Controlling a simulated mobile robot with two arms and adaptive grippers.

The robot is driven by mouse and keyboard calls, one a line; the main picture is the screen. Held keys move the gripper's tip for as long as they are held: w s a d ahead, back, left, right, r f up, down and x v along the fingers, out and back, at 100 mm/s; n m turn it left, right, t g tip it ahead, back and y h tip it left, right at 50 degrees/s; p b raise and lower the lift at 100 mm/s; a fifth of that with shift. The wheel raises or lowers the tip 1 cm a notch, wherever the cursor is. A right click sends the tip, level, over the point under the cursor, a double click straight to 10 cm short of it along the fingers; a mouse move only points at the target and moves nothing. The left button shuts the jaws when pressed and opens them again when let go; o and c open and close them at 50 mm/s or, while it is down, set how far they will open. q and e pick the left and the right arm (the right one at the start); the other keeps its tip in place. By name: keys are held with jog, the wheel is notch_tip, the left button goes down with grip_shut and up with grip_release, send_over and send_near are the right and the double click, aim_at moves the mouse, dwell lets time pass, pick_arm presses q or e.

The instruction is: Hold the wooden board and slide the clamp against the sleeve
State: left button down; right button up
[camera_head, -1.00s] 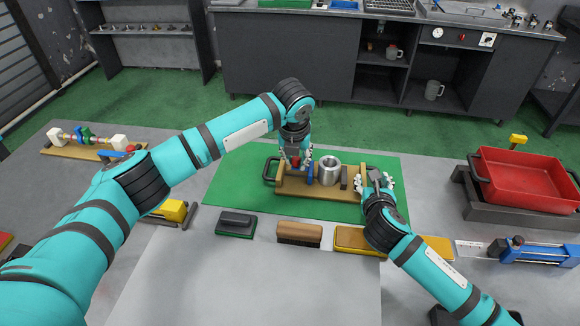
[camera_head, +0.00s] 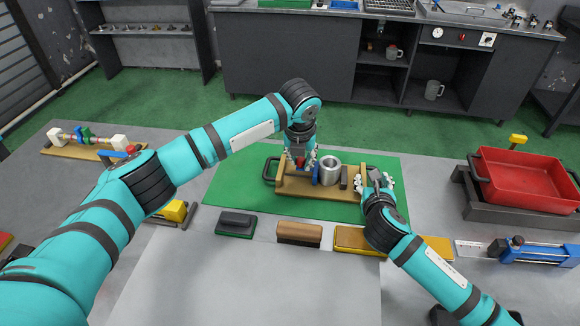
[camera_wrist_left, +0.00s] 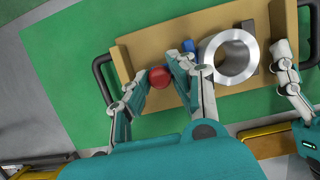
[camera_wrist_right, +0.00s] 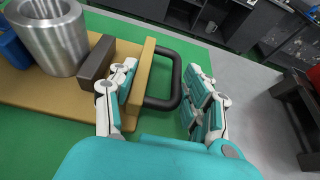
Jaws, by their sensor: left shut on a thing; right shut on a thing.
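The wooden board (camera_head: 300,189) lies on the green mat, with end walls and a dark handle at each end. The metal sleeve (camera_head: 330,173) stands upright on it. The blue clamp (camera_wrist_left: 204,47) is just left of the sleeve (camera_wrist_left: 228,56); whether they touch is unclear. My left gripper (camera_wrist_left: 160,82) is shut on the clamp, with its red knob (camera_wrist_left: 158,77) between the fingers. My right gripper (camera_wrist_right: 162,90) is shut on the board's right end, one finger by the end wall (camera_wrist_right: 138,80) and one beyond the handle (camera_wrist_right: 172,80). The exact right contact is unclear.
A dark block (camera_wrist_right: 97,60) sits between the sleeve and the right end wall. A brush (camera_head: 299,233), a dark-topped block (camera_head: 236,224) and a yellow case (camera_head: 352,239) lie in front of the mat (camera_head: 235,190). A red tray (camera_head: 525,180) stands at right.

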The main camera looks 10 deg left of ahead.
pick_arm(q)
jog(key=shift+d, duration=0.35)
jog(key=c, duration=1)
grip_release()
jog(key=shift+c, duration=0.2)
jog(key=v, duration=1.2)
